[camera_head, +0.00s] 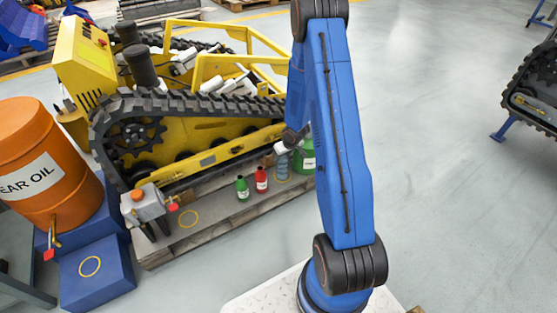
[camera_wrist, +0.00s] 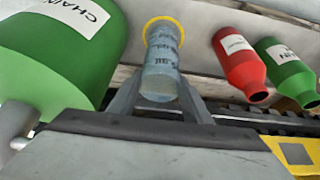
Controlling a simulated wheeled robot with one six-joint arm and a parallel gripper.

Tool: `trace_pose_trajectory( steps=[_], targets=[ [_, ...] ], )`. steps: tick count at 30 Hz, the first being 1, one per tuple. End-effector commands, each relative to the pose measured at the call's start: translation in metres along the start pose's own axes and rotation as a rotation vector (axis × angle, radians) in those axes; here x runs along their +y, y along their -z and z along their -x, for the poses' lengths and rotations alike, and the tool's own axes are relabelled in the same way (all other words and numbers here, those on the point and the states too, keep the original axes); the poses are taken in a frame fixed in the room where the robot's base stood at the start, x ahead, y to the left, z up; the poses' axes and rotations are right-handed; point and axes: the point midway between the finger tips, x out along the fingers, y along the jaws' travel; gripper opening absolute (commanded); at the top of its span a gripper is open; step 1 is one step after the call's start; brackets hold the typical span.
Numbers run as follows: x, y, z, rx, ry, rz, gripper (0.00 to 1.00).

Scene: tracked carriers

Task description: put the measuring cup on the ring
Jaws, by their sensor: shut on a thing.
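The measuring cup (camera_head: 282,169) is a clear bluish cylinder standing at the pallet's edge, right of the small red bottle. In the wrist view the measuring cup (camera_wrist: 161,68) is between my fingers, with dark graduation marks. A yellow band shows at its far end; I cannot tell whether it is part of the cup. My gripper (camera_wrist: 160,88) is shut on the cup; in the head view the arm partly hides it. Another yellow ring (camera_head: 90,267) is on a blue step.
A red bottle (camera_head: 261,180) and a green bottle (camera_head: 242,188) stand left of the cup. A large green container (camera_wrist: 55,50) is close beside my gripper. The yellow tracked carrier (camera_head: 215,130) rises behind. A valve box (camera_head: 146,204) and orange drum (camera_head: 45,165) stand left.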

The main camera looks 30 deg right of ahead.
Motion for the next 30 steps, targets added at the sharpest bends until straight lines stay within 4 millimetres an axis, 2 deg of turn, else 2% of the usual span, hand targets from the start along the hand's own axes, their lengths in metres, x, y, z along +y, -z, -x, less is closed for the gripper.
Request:
trace_pose_trajectory(
  steps=[12, 13, 15, 25, 30],
  targets=[
    [0.003, -0.001, -0.005, 0.0, 0.0, 0.0, 0.1],
    [0.003, -0.001, -0.004, 0.001, -0.001, 0.0, 0.51],
    [0.003, -0.001, -0.004, 0.001, -0.001, 0.0, 0.63],
    [0.003, 0.0, -0.003, 0.001, -0.001, 0.0, 0.63],
    [0.003, 0.0, 0.011, 0.002, -0.001, 0.001, 0.63]
  ],
)
